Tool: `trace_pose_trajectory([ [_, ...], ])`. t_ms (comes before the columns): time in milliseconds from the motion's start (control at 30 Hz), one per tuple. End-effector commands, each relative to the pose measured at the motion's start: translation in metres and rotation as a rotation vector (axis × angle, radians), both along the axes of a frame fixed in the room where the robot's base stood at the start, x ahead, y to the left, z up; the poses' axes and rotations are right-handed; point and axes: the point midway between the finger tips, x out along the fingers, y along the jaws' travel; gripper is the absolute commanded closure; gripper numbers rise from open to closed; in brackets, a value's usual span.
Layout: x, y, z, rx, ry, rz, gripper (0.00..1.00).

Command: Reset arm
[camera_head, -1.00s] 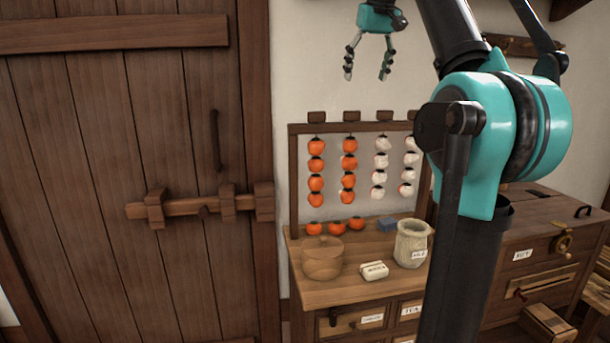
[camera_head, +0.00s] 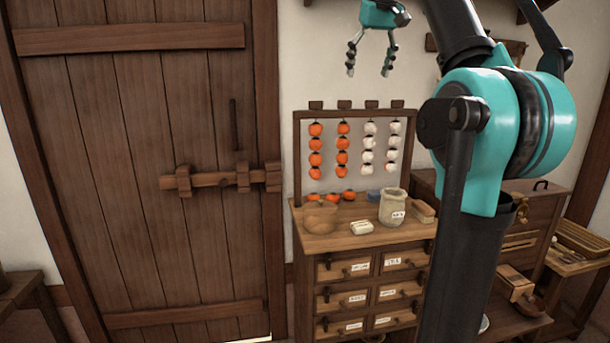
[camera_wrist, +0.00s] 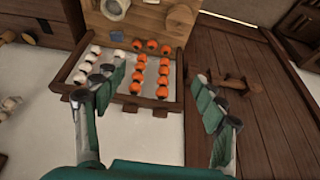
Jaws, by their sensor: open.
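My gripper (camera_head: 371,58) is open and empty, raised high in front of the pale wall in the head view. My arm's dark links and teal joint fill the right part of the head view and hide part of the cabinet and wall.
A small drawer cabinet (camera_head: 340,237) carries a round wooden box (camera_head: 319,217), a stone jar (camera_head: 393,207) and a white block (camera_head: 361,227). Behind them stands the rack (camera_head: 297,160) with orange and white fruit. A barred plank door (camera_head: 140,130) is at left; a chest (camera_head: 545,205) is at right.

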Motion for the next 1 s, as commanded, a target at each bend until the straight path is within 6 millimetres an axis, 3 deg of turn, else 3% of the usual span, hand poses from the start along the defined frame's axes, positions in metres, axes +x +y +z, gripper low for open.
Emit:
trace_pose_trajectory([
  [367,0.013,-0.002,-0.027,0.000,0.001,-0.011,0.29],
  [667,0.030,-0.004,-0.077,0.000,0.004,-0.028,0.29],
  [767,0.034,-0.006,-0.105,0.000,0.005,-0.036,0.29],
  [867,0.037,-0.008,-0.146,0.001,0.007,-0.049,0.29],
  [1000,0.033,-0.011,-0.213,0.000,0.009,-0.067,0.29],
])
